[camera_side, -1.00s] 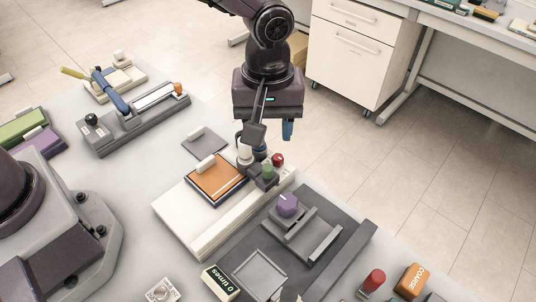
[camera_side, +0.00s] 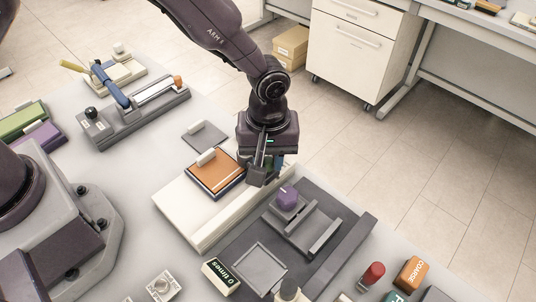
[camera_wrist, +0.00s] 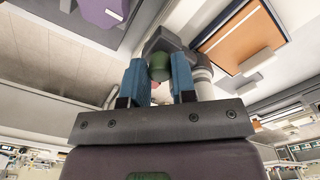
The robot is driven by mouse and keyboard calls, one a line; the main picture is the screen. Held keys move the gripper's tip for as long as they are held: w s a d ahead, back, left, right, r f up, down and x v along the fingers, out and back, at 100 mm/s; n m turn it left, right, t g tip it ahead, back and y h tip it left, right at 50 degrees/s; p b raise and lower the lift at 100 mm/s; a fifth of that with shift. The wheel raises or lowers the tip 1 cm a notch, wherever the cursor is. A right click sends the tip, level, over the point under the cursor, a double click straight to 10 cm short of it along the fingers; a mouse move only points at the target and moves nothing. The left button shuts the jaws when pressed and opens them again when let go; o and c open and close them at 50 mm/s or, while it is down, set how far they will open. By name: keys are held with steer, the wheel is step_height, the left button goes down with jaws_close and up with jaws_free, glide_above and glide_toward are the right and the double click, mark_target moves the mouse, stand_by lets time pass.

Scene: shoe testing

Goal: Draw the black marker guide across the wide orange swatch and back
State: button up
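The wide orange swatch (camera_side: 211,175) lies in a dark frame on a cream board, with a small white block on its far edge. The wrist view shows it at the upper right (camera_wrist: 248,42). My gripper (camera_wrist: 157,75) is beside the board's right edge, right of the swatch. Its two blue fingers are apart, with a green knob (camera_wrist: 159,66) in the gap between their tips; I cannot tell whether they touch it. A white cylinder (camera_wrist: 203,82) stands close to the right finger. I cannot pick out the black marker guide for certain.
A grey pad (camera_side: 206,136) lies behind the swatch. A purple knob (camera_side: 287,196) on a dark tray fixture stands in front of my gripper. A counter reading "0 times" (camera_side: 221,276) and an orange COARSE block (camera_side: 411,274) are nearer the front.

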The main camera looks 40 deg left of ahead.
jaws_close()
steer(key=s, duration=1.4)
steer(key=shift+s, duration=0.4)
steer(key=shift+o, duration=0.5)
jaws_free()
steer(key=shift+s, duration=0.1)
steer(key=o, duration=0.4)
steer(key=shift+r, duration=0.1)
step_height(320, 180, up, 13)
